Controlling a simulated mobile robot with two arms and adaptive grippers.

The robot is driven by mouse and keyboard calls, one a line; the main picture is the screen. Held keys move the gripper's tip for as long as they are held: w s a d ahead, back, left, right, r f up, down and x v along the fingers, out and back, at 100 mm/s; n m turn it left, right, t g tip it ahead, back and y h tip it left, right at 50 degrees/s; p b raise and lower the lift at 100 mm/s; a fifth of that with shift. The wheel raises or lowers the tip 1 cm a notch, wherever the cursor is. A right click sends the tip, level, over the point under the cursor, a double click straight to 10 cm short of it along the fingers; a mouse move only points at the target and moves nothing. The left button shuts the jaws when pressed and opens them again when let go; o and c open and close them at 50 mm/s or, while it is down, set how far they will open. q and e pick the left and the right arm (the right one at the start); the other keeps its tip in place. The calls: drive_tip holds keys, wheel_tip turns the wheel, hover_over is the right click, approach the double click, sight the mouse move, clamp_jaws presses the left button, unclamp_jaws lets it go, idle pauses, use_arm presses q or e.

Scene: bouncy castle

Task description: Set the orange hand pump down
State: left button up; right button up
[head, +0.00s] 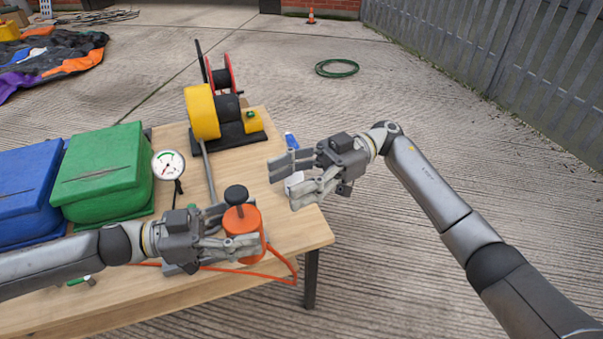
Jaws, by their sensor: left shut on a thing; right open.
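The orange hand pump (243,221) has a black knob on top and an orange hose (282,260) trailing from it. It is upright over the front right part of the wooden table (300,239). My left gripper (243,243) is shut on the pump's body. I cannot tell whether the pump's base touches the table, as the gripper hides its lower part. My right gripper (283,180) is open and apart from the pump, near the table's right edge.
A green bin (103,170) and a blue bin (25,190) stand on the left. A dial gauge (168,165) stands beside the green bin. A yellow and black blower (203,112) and a red reel (220,79) are at the back. A blue-topped bottle (291,141) is partly hidden behind my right gripper.

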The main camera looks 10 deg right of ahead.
sight(242, 216)
use_arm(q)
drive_tip(key=shift+r, duration=0.1)
use_arm(e)
drive_tip(key=x, duration=0.9)
drive_tip(key=shift+s+a, duration=0.15)
drive_tip(key=shift+a, duration=0.25)
clamp_jaws()
use_arm(q)
drive_tip(key=o, duration=1.4)
use_arm(e)
drive_tip(key=shift+r, duration=0.1)
use_arm(q)
drive_tip(key=shift+o, duration=0.2)
drive_tip(key=shift+a, duration=0.1)
